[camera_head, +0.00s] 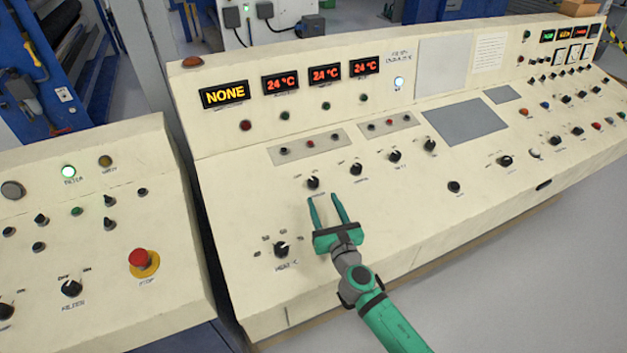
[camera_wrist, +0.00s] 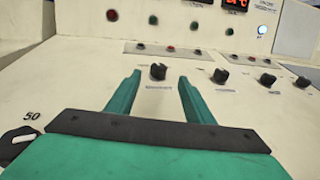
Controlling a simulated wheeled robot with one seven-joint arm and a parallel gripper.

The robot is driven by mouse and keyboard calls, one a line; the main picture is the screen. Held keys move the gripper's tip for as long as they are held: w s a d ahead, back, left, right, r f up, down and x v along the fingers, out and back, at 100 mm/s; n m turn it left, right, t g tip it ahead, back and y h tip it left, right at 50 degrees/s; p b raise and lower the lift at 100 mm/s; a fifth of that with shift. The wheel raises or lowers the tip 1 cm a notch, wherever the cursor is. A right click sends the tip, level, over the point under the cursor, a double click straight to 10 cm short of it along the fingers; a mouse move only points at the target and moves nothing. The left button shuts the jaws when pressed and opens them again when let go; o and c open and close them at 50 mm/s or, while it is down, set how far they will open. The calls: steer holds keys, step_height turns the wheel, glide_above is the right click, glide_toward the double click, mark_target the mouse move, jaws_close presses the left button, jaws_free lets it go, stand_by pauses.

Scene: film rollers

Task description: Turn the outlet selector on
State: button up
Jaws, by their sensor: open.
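Several black selector knobs stand in a slanting row on the cream console; their labels are too small or blurred to read, so I cannot tell which is the outlet selector. My gripper (camera_head: 323,197) is open and empty, its green fingers pointing at the leftmost knob (camera_head: 313,183) of that row. In the wrist view this knob (camera_wrist: 158,71) lies between and just beyond the fingertips (camera_wrist: 159,80), apart from them. The row's other knobs are a second (camera_head: 356,169), a third (camera_head: 395,156) and a fourth (camera_head: 430,145).
A larger knob (camera_head: 281,249) sits on the panel left of my gripper. An orange display (camera_head: 225,94) reads NONE, beside red displays reading 24 °C. A separate console at left carries a red mushroom button (camera_head: 139,258). The panel around my fingers is flat and clear.

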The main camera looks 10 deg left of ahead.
mark_target(314, 180)
steer(key=x, duration=1)
steer(key=shift+w+a+r, duration=0.1)
steer(key=shift+w+a, duration=0.1)
steer(key=shift+w, duration=0.05)
steer(key=c, duration=1.1)
steer(key=shift+o, duration=0.2)
steer(key=shift+m+t+h, duration=0.3)
steer(key=shift+m+h, duration=0.1)
steer(key=m+h, duration=0.2)
steer(key=m+t+h, duration=0.1)
steer(key=m+h, duration=0.1)
steer(key=h, duration=0.1)
steer(key=shift+s+a, duration=0.1)
steer(key=shift+a, duration=0.1)
steer(key=m+h, duration=0.3)
steer(key=h, duration=0.1)
steer(key=shift+d+m+g+h, duration=0.1)
steer(key=shift+m+g+h, duration=0.65)
steer(key=shift+m+h, duration=0.8)
steer(key=shift+d+m+g+h, duration=0.1)
steer(key=shift+m+g+h, duration=0.65)
steer(key=shift+m+h, duration=0.8)
steer(key=shift+h, duration=0.4)
